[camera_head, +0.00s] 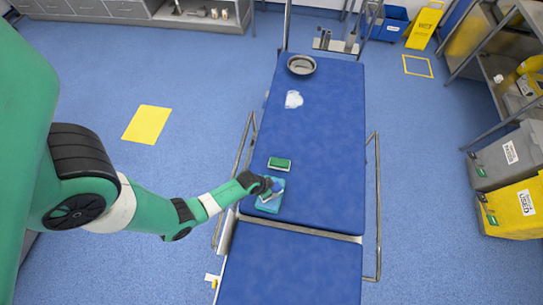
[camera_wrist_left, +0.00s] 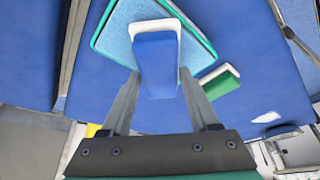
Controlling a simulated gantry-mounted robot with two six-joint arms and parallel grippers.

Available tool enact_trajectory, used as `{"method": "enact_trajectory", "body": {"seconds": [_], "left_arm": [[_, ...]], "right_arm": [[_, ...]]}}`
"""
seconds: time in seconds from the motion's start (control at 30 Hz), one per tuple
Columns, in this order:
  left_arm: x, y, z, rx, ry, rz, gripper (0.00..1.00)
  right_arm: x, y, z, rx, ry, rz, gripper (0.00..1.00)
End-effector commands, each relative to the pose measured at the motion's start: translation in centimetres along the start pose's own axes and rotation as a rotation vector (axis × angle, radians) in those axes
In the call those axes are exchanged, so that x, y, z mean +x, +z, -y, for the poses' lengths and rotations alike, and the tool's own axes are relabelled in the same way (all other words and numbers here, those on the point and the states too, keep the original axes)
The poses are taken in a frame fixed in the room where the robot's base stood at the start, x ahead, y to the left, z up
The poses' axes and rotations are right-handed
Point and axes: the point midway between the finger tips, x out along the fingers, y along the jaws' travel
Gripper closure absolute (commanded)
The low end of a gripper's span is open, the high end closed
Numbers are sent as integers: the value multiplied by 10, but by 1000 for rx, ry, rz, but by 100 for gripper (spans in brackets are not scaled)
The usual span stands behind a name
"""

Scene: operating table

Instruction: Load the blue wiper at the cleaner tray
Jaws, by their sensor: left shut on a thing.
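My left gripper (camera_head: 266,190) is shut on the blue wiper, over the cleaner tray (camera_head: 272,207) on the operating table. In the left wrist view, the gripper (camera_wrist_left: 158,76) has its fingers on either side of the wiper (camera_wrist_left: 155,62), a blue block with a white edge. The tray (camera_wrist_left: 116,36) is light blue with a teal rim and lies behind the wiper in that view. I cannot tell whether the wiper touches the tray. My right gripper is not in view.
A green and white block (camera_head: 279,164) lies just beyond the tray. A white patch (camera_head: 293,99) and a round metal bowl (camera_head: 301,70) are farther up the table (camera_head: 335,140). Metal side rails (camera_head: 377,205) flank the table. The table's right half is clear.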

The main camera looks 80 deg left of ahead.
Motion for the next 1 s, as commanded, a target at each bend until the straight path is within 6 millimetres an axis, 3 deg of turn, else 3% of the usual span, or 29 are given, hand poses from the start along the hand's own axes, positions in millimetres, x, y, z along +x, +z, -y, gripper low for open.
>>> {"method": "enact_trajectory", "body": {"seconds": [1.0], "left_arm": [[7, 3, 0, 0, 0, 0, 83]], "right_arm": [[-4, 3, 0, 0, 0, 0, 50]]}}
